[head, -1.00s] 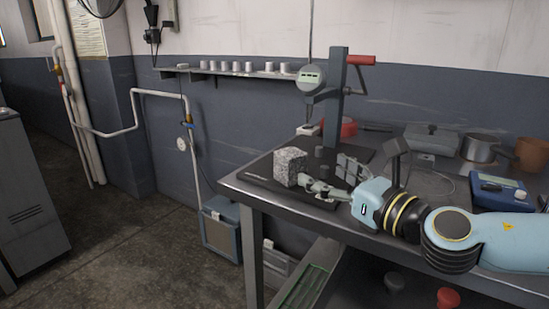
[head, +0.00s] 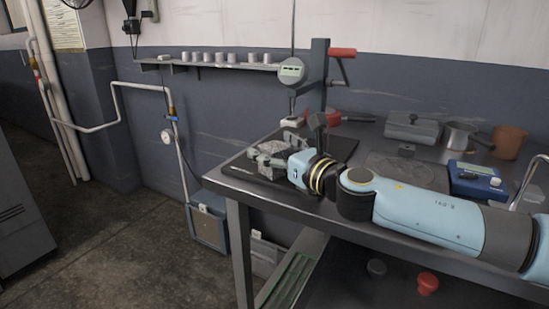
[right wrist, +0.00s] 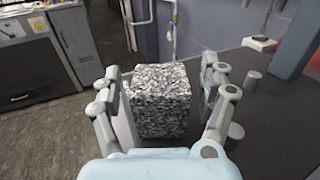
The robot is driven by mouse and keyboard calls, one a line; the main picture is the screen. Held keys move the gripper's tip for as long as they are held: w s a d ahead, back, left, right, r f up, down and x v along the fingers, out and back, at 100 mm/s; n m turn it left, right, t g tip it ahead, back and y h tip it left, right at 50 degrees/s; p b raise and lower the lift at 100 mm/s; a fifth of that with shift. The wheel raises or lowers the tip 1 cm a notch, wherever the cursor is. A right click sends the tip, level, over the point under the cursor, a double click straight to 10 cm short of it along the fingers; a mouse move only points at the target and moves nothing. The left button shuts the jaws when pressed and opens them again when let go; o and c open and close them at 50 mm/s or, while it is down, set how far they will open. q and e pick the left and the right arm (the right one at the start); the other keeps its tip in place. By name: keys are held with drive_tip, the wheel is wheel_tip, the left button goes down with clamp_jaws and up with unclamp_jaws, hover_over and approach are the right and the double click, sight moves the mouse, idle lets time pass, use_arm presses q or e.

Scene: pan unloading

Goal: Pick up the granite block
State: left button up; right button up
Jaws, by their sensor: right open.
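The granite block (right wrist: 158,100), a speckled grey cube, stands on the dark mat at the table's left end. My right gripper (right wrist: 160,78) is open, with one finger on each side of the block in the right wrist view. A narrow gap seems to show on the right side; I cannot tell whether the left finger touches. In the head view my right gripper (head: 271,152) partly hides the block (head: 271,170). My left gripper is not in view.
A gauge stand with a digital dial (head: 292,71) rises behind the block. A grey box (head: 412,128), a pot (head: 460,135), a brown pot (head: 508,142) and a blue instrument (head: 477,180) stand farther right.

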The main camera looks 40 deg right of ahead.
sight(274, 146)
clamp_jaws()
idle(0.4)
wheel_tip(274, 146, up, 8)
drive_tip(key=p, duration=0.5)
drive_tip(key=shift+r, duration=0.1)
wheel_tip(274, 146, up, 10)
drive_tip(key=p, duration=0.3)
